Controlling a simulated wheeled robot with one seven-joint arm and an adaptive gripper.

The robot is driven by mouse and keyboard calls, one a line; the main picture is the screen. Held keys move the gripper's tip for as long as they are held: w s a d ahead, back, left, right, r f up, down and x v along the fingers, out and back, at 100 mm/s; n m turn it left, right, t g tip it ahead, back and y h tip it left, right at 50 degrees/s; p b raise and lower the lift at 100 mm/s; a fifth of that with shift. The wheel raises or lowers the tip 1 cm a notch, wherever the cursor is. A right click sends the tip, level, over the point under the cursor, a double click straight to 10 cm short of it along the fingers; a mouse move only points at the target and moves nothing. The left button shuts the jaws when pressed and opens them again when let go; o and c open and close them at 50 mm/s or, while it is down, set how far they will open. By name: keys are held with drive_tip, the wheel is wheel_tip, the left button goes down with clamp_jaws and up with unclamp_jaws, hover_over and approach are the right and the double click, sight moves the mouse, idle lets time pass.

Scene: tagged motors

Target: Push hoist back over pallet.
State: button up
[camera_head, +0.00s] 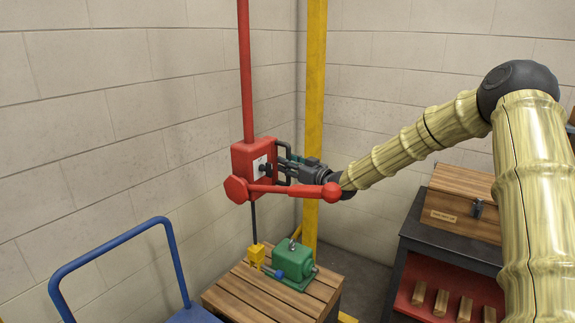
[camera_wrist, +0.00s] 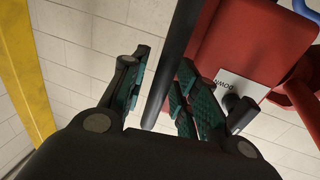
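The red hoist body (camera_head: 256,168) hangs on a red pole in the head view, with a black rod and yellow hook block (camera_head: 257,254) below it. The hook block is beside the green motor (camera_head: 292,262), at the left rear part of the wooden pallet (camera_head: 235,300). My gripper (camera_head: 284,170) is at the black handle on the hoist's right side. In the wrist view the dark handle bar (camera_wrist: 174,62) passes between my gripper's teal-padded fingers (camera_wrist: 160,95). A gap shows between the bar and the left finger. Contact with the right finger cannot be told.
A red lever (camera_head: 290,190) sticks out in front of the hoist, below my gripper. A yellow post (camera_head: 315,100) stands behind. A blue cart handle (camera_head: 110,243) is at the left. A dark bench (camera_head: 430,250) with a wooden box (camera_head: 462,203) is at the right.

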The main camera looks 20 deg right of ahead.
idle(0.3)
drive_tip(key=v, duration=1.2)
idle(0.3)
drive_tip(key=shift+f, duration=0.15)
